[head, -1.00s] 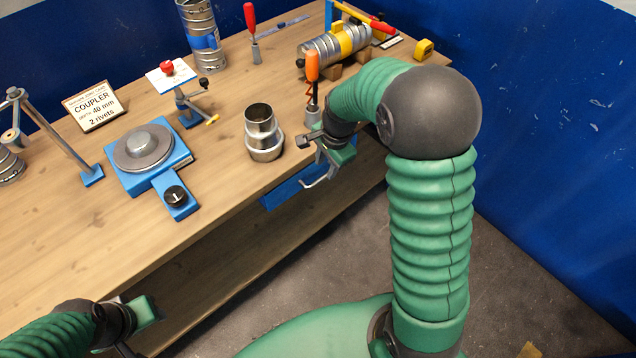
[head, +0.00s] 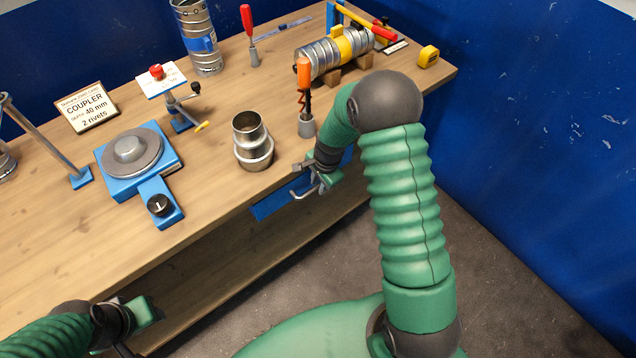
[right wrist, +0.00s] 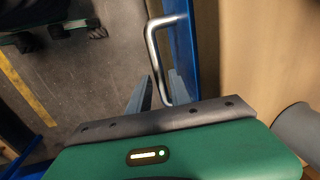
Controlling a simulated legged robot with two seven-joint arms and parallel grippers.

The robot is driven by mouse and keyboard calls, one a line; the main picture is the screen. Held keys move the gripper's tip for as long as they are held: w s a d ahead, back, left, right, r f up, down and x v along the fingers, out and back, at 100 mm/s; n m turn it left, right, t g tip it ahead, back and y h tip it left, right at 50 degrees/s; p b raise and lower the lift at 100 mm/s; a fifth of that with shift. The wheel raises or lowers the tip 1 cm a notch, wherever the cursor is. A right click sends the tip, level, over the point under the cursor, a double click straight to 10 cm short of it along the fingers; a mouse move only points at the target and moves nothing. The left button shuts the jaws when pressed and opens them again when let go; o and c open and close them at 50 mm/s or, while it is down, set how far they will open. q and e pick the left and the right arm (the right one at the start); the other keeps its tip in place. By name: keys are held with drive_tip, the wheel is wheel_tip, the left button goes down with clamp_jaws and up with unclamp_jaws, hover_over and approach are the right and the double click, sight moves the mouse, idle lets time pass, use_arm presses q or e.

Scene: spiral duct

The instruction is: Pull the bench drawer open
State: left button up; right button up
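The bench drawer has a blue front (head: 272,205) under the bench's front edge, with a bent metal handle (head: 299,194). My right gripper (head: 313,180) is at the handle in the head view and partly covers it and the drawer front. In the right wrist view the handle (right wrist: 153,50) runs down between the two grey fingers (right wrist: 160,92), with a gap showing between them. The fingers look open around the bar, and I cannot tell whether either touches it. My left gripper (head: 148,310) is at the lower left, away from the drawer; its fingers are not clear.
The wooden bench top (head: 215,145) holds a metal coupler (head: 253,145), an orange-handled tool (head: 304,85) in a grey holder, a blue turntable fixture (head: 140,160) and a clamped duct (head: 335,52). Open floor (head: 310,240) lies in front of the drawer. A blue wall (head: 540,120) stands at right.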

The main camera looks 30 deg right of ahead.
drive_tip(key=shift+d, duration=0.1)
drive_tip(key=shift+c, duration=1.1)
clamp_jaws()
drive_tip(key=shift+w+a+r, duration=0.1)
drive_tip(key=shift+a+r, duration=0.05)
drive_tip(key=shift+a, duration=0.4)
drive_tip(key=shift+a+r, duration=0.1)
drive_tip(key=shift+a, duration=0.45)
drive_tip(key=shift+d, duration=0.3)
